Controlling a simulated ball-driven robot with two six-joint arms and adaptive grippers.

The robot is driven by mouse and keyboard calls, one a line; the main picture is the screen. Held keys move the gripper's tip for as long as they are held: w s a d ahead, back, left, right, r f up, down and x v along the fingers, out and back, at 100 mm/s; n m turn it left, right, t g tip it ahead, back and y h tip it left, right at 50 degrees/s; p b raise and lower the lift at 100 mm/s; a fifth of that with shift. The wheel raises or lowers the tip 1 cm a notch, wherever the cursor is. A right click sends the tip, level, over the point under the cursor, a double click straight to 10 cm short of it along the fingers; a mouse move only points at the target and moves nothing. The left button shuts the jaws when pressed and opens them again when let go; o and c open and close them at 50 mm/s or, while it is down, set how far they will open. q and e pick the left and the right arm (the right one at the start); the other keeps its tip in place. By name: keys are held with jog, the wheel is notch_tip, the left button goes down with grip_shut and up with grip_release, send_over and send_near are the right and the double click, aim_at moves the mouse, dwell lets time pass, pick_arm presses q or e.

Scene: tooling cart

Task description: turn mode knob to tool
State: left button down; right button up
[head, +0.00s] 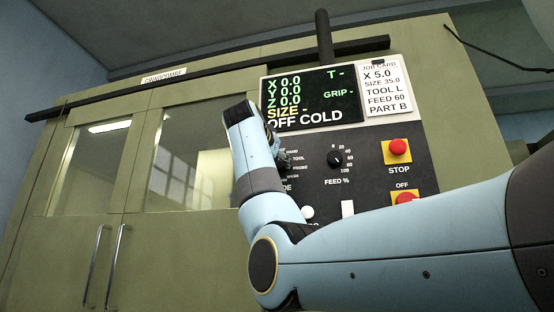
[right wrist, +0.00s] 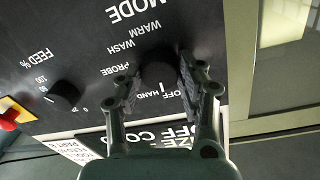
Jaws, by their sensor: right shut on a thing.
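The black round mode knob (right wrist: 157,70) sits on the dark control panel, seen upside down in the right wrist view. My right gripper (right wrist: 160,84) has one finger on each side of it and is shut on it. I cannot tell which label the knob points at. In the head view my right gripper (head: 283,159) is at the panel's left edge and hides the knob. The display (head: 311,98) reads OFF COLD. My left gripper is not in view.
The feed knob (head: 334,159) is just right of my gripper. A red stop button (head: 398,147) and another red button (head: 404,198) are farther right. A job card (head: 387,88) hangs beside the display. Cabinet doors with long handles (head: 116,266) are at left.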

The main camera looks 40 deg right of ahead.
jog(key=shift+r+m+p, duration=0.2)
jog(key=shift+m+p, duration=0.7)
jog(key=shift+m, duration=0.3)
jog(key=m+p, duration=0.1)
jog(key=m, duration=0.2)
jog(key=shift+y+p, duration=0.3)
jog(key=shift+p, duration=0.1)
jog(key=m+p, duration=0.1)
jog(key=m, duration=0.2)
jog(key=shift+f+m, duration=0.1)
jog(key=shift+m, duration=0.3)
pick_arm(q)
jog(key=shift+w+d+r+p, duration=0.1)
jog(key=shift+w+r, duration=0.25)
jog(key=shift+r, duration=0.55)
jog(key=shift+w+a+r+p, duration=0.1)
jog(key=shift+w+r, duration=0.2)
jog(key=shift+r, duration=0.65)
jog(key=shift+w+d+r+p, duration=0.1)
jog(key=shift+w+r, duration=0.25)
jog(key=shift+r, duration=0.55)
pick_arm(e)
jog(key=shift+f+m, duration=0.1)
jog(key=shift+m, duration=1.4)
jog(key=o, duration=1.2)
jog(key=shift+c, duration=0.2)
jog(key=shift+s, duration=0.1)
